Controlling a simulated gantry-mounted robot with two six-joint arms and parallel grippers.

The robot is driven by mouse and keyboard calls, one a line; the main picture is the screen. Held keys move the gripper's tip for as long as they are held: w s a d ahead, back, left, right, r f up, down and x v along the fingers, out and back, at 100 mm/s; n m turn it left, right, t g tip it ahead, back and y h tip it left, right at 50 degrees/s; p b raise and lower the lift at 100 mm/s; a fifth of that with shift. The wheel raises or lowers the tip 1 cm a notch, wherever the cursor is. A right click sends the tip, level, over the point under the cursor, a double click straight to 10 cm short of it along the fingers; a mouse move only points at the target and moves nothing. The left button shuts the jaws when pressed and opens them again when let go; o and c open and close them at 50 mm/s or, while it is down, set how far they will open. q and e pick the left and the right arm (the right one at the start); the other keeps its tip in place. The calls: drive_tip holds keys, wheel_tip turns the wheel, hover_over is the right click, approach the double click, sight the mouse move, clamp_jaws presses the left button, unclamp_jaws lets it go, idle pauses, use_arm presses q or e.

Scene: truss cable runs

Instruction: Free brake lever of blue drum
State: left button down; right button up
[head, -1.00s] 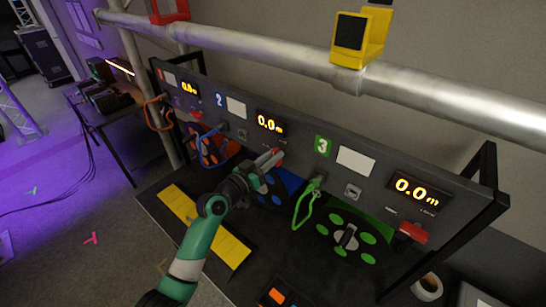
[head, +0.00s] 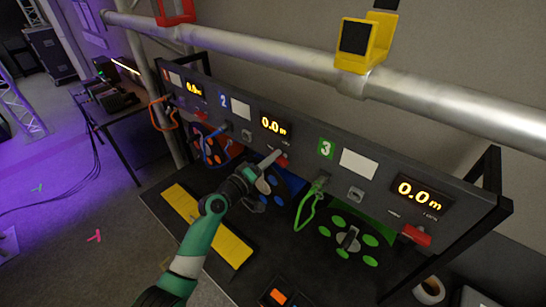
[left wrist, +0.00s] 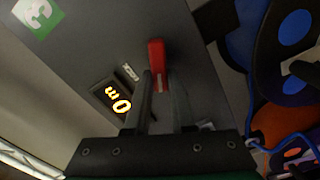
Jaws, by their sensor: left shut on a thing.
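The blue drum (head: 287,184) sits under the number 2 panel section, partly hidden behind my left gripper. It also shows at the upper right of the left wrist view (left wrist: 293,28). Its red brake lever (head: 282,161) is on the panel below the middle 0.0 m display (head: 273,126). My left gripper (head: 272,160) reaches the lever from the front. In the left wrist view the red lever (left wrist: 157,55) stands between the fingertips (left wrist: 161,88), and the gripper is shut on it. My right gripper is not in view.
The green drum (head: 347,239) with a green cable and its red lever (head: 416,235) are to the right. A red drum (head: 212,148) is to the left. A yellow strip (head: 208,225) lies along the bench front. A metal truss pipe (head: 280,64) runs above the panel.

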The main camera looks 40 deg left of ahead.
use_arm(q)
drive_tip(key=n, duration=0.5)
drive_tip(key=shift+a+f+p, duration=0.1)
drive_tip(key=shift+f+p, duration=0.3)
drive_tip(key=c, duration=0.8)
unclamp_jaws()
drive_tip(key=shift+o, duration=0.2)
drive_tip(key=s+p, duration=0.1)
drive_tip(key=s, duration=1)
drive_tip(key=shift+s+d, duration=0.35)
drive_tip(key=shift+d, duration=0.1)
